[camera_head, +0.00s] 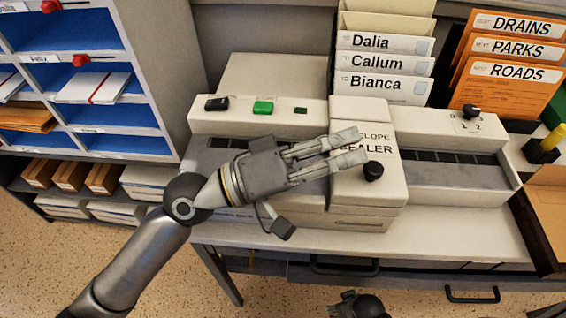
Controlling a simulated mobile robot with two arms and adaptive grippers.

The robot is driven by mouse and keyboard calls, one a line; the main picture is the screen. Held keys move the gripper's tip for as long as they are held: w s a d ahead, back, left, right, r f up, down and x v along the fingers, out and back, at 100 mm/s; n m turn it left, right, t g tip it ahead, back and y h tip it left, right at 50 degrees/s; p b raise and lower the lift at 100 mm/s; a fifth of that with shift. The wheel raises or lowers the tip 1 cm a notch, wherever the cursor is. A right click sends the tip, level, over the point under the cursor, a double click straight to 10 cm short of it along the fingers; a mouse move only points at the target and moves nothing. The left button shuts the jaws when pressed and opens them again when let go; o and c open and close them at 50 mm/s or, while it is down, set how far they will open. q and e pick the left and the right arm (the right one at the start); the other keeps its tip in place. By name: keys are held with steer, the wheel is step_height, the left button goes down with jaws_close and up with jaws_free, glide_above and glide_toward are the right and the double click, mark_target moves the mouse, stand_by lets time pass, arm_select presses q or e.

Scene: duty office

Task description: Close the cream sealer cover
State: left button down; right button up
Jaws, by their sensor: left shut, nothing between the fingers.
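The cream envelope sealer (341,217) stands on the white desk. Its cream cover (385,196) carries black lettering ending in "SEALER" and a black knob (373,172). The cover appears to lie down over the middle of the machine; I cannot tell if it is fully seated. My left gripper (345,152) reaches in from the left. Its fingers are shut and empty, over the cover's upper face, to the left of and slightly above the knob. The fingers hide part of the lettering. I cannot tell whether they touch the cover.
Black, green and dark green controls (263,107) sit on the machine's left panel. Labelled folders (384,66) and orange folders (510,60) stand behind. A pigeonhole shelf (178,90) is at left. The desk's front strip (440,240) is clear. A dark part of mine shows at bottom.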

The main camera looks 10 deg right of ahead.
arm_select(q)
steer(key=v, duration=1)
